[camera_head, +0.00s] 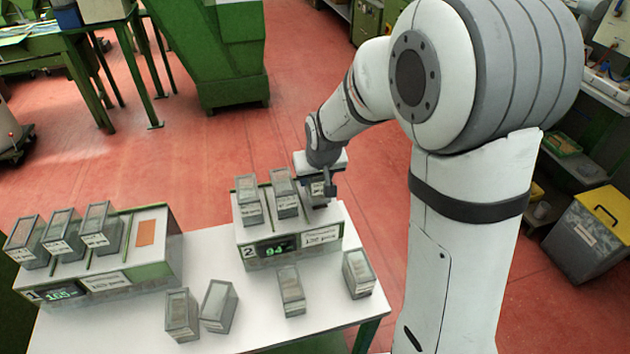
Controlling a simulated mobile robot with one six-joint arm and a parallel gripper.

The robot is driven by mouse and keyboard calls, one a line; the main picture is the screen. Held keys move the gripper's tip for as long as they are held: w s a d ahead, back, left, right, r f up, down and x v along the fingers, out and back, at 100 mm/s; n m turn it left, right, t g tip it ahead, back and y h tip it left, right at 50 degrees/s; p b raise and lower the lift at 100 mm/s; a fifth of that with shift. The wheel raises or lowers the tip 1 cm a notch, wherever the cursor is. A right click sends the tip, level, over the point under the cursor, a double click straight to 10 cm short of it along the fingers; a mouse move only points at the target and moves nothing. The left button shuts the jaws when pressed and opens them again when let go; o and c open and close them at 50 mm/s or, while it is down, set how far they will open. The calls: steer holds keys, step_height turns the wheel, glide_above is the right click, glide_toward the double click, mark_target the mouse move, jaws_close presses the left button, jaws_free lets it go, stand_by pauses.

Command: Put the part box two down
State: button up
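My gripper (326,187) is at the rightmost part box (317,195) on the stand marked 2 (265,252). This box is grey and upright, partly hidden by the gripper. A finger shows beside the box, but the view is too small to tell whether the fingers are shut on it or whether it touches the stand. Two more grey part boxes, a left one (249,208) and a middle one (284,200), stand on the same stand. No readable mark tells which box is part box two.
A stand marked 1 (150,268) holds three boxes and has a bare orange patch (146,232) at its right. Several loose boxes, including one at the right (358,274), stand on the white table (250,300). Table space between them is clear.

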steer(key=shift+f, duration=0.95)
steer(key=shift+f, duration=0.2)
steer(key=o, duration=1)
steer(key=shift+r, duration=0.2)
